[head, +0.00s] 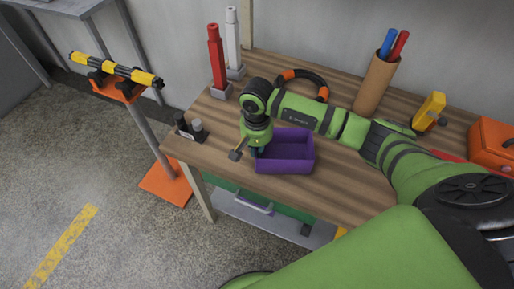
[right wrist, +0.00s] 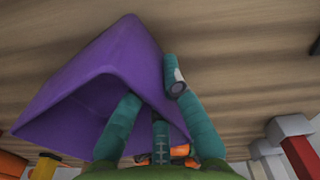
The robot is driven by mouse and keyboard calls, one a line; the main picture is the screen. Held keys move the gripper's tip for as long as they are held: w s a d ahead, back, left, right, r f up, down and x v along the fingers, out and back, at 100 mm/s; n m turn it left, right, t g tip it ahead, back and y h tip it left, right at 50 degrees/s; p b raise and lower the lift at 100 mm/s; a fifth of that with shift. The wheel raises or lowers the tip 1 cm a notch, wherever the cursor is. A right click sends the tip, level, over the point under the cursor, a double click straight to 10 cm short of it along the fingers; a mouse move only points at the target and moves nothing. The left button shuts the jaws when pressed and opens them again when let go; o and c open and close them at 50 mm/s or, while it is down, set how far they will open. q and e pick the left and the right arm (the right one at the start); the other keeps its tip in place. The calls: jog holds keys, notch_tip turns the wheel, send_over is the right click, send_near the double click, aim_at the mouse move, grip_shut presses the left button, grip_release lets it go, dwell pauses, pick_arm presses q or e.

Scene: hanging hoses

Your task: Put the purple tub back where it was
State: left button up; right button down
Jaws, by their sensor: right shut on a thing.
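The purple tub (head: 295,160) is an open rectangular box at the front of the wooden workbench (head: 340,195), upright in the head view. My right gripper (head: 257,150) points down at the tub's left side. In the right wrist view the tub (right wrist: 95,75) fills the left, and the teal fingers of my right gripper (right wrist: 150,105) are shut on its wall, one finger inside and others outside. I cannot tell whether the tub's base touches the bench. My left gripper is not in view.
Left of the tub are small dark bottles (head: 188,128) and red (head: 216,60) and white posts. Behind are a black-orange hose (head: 303,75) and a pen cup (head: 376,85). A yellow tool (head: 430,110) and an orange case (head: 492,143) stand right. Bare bench lies right of the tub.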

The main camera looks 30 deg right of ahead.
jog(key=shift+f, duration=0.15)
jog(key=c, duration=1.4)
grip_release()
jog(key=shift+r, duration=0.2)
jog(key=shift+w+r, duration=0.1)
jog(key=shift+r, duration=0.2)
jog(key=shift+r+b, duration=1.75)
jog(key=shift+r, duration=3.95)
